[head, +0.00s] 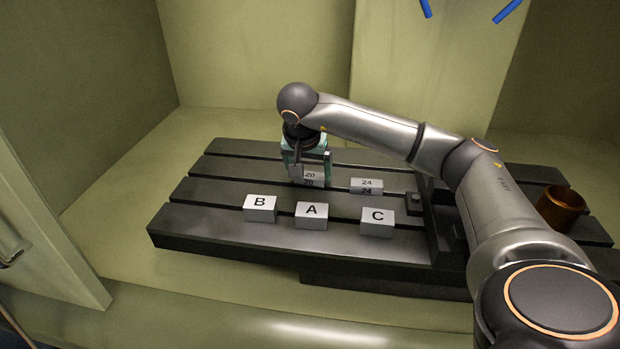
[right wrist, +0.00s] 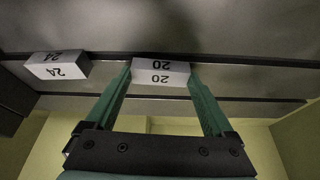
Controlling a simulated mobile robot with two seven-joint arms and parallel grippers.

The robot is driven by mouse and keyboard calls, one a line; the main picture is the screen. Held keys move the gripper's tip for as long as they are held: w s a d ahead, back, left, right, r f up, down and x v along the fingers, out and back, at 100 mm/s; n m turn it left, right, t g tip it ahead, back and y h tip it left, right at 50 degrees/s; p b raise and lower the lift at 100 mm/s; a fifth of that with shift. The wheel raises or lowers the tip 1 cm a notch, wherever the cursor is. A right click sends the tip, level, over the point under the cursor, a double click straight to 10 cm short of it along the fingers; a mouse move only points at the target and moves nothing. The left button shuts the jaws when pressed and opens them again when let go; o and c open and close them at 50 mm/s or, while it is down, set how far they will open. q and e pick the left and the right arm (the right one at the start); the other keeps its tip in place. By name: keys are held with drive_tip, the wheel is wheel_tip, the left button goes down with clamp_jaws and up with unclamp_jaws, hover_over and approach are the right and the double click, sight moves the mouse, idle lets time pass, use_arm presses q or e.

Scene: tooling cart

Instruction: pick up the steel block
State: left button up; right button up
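A pale grey metal-looking block marked 20 (head: 312,177) sits on the dark slotted plate (head: 225,180). My right gripper (head: 310,172) points down at it, with one green finger on each side of the block. In the right wrist view, block 20 (right wrist: 161,74) lies between the fingertips, close against both; whether they press on it I cannot tell. In the head view a finger hides its left part. It appears to rest on the plate. Several similar blocks are in view, and nothing marks one as the steel block. My left gripper is not in view.
Block 24 (head: 367,186) stands just right of block 20. Blocks B (head: 260,208), A (head: 311,216) and C (head: 377,222) stand in a nearer row. A dark raised fixture (head: 440,220) and a copper-brown cup (head: 561,207) are at the right. The plate's left end is clear.

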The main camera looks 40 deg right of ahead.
drive_tip(key=c, duration=0.9)
drive_tip(key=shift+c, duration=0.5)
drive_tip(key=shift+r, duration=0.15)
